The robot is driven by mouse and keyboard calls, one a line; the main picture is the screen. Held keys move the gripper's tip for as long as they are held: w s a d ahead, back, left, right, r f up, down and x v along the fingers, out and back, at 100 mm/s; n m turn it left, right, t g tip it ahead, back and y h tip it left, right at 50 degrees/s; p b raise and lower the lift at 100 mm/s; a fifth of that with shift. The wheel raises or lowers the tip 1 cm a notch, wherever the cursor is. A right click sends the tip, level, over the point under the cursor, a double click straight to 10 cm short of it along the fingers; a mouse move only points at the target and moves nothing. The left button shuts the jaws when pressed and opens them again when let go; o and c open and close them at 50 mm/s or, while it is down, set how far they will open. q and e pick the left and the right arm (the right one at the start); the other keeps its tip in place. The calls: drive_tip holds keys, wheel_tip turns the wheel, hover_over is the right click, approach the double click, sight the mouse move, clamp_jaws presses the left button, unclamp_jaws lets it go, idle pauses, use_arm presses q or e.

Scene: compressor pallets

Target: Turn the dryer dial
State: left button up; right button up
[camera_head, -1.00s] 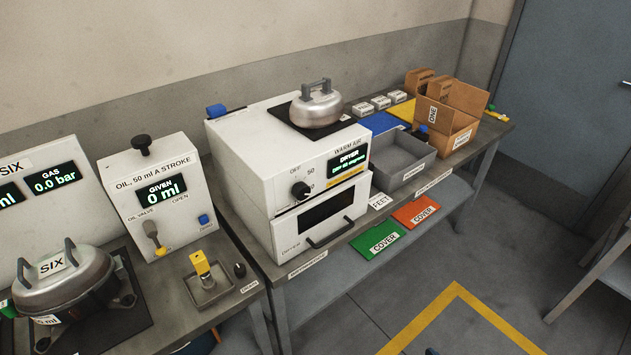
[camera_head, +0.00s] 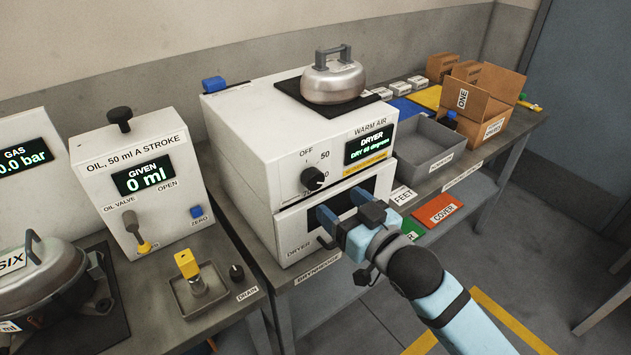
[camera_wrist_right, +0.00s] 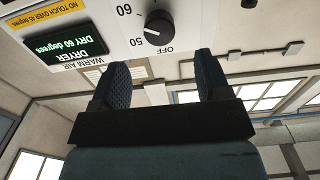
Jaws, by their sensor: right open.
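The dryer dial (camera_head: 313,178) is a round black knob on the white front of the dryer (camera_head: 240,140). OFF and 50 are printed near it. The dial also shows upside down in the right wrist view (camera_wrist_right: 158,27), beyond my fingertips. The dryer display (camera_head: 371,144) reads DRY 60 degrees. My right gripper (camera_head: 342,207) is open and empty, with blue fingers in front of the dryer's lower part, below and right of the dial. In the right wrist view my fingers (camera_wrist_right: 161,68) are apart with nothing between them. My left gripper is not in view.
A grey bin (camera_head: 430,150) and cardboard boxes (camera_head: 480,100) lie to the right.

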sight(317, 183)
drive_tip(key=x, duration=0.8)
drive_tip(key=shift+w, duration=0.1)
drive_tip(key=shift+c, duration=0.3)
drive_tip(key=c, duration=0.9)
